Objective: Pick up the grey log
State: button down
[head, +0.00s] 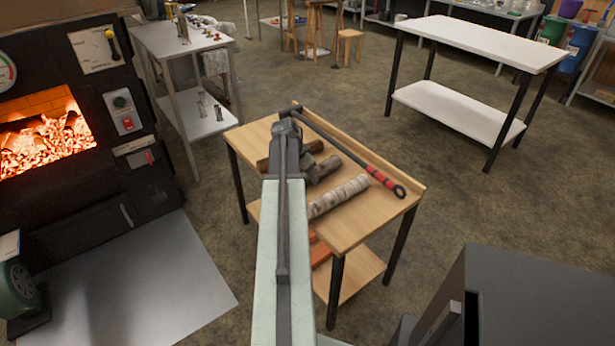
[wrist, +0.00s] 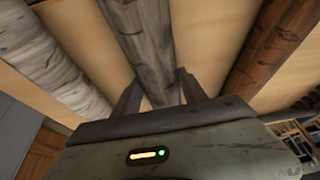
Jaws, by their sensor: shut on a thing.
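The grey log (wrist: 147,45) lies between the two fingers of my gripper (wrist: 158,92) in the wrist view, one finger on each side of it. In the head view the grey log (head: 324,169) shows partly past my gripper (head: 305,162), between a pale birch log and a brown log on the small wooden table (head: 352,226). My gripper is shut on the grey log. Its near end is hidden behind my arm and gripper. I cannot tell whether it is clear of the tabletop.
The birch log (head: 338,196) lies nearest, and the brown log (head: 312,147) lies beyond the grey one. A poker with a red grip (head: 380,178) lies along the table's far edge. The glowing firebox (head: 45,130) stands left. A white table (head: 485,42) stands back right.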

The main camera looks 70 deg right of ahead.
notch_tip(320, 180, up, 4)
jog(key=p, duration=0.3)
jog(key=w+a, duration=0.2)
jog(key=a, duration=0.5)
jog(key=w+a, duration=0.2)
jog(key=a, duration=0.6)
jog(key=shift+w+a+r+p, duration=0.2)
jog(key=shift+w+r+p, duration=0.05)
jog(key=shift+p, duration=0.15)
